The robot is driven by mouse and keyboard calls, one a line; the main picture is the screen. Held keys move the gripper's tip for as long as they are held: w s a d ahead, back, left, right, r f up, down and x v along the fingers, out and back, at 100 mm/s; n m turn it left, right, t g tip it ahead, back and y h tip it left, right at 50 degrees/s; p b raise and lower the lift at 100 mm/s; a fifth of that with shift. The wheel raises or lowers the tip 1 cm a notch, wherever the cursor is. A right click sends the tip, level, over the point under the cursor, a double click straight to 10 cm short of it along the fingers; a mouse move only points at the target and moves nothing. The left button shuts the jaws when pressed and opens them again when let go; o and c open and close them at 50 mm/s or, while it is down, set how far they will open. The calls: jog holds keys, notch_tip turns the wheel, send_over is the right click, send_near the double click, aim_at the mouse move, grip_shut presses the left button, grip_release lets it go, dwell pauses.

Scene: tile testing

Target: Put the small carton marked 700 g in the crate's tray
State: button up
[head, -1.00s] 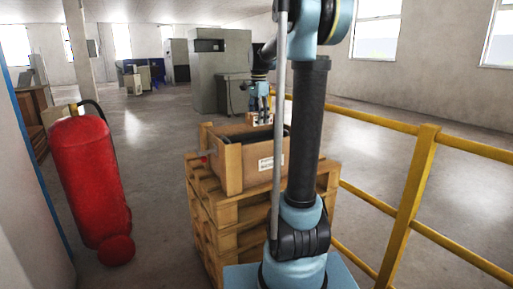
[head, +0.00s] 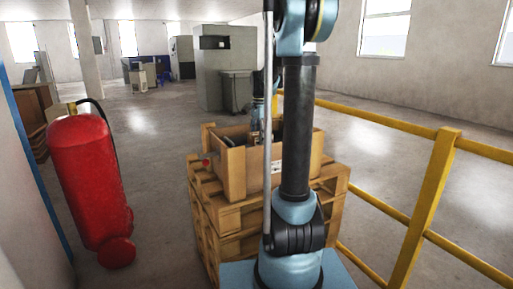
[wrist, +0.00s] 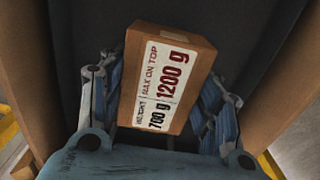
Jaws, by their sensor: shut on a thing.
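In the head view my gripper (head: 256,128) is down at the crate's opening, partly hidden behind my arm, and the carton cannot be made out. The wooden crate (head: 235,174) stands on stacked pallets. Its dark tray (wrist: 235,35) lies behind the carton in the wrist view, between the crate's walls. I cannot tell whether the carton touches the tray.
The pallets (head: 225,215) support the crate. A yellow railing (head: 425,200) runs along the right. A red fire extinguisher (head: 88,180) stands at the left. A grey cabinet (head: 225,60) is farther back, with open floor between.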

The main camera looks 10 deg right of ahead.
jog(key=shift+f, duration=2)
jog(key=o, duration=1.7)
jog(key=shift+f, duration=0.1)
jog(key=shift+c, duration=0.2)
notch_tip(320, 180, up, 12)
jog(key=shift+r, duration=0.1)
jog(key=shift+s, duration=0.15)
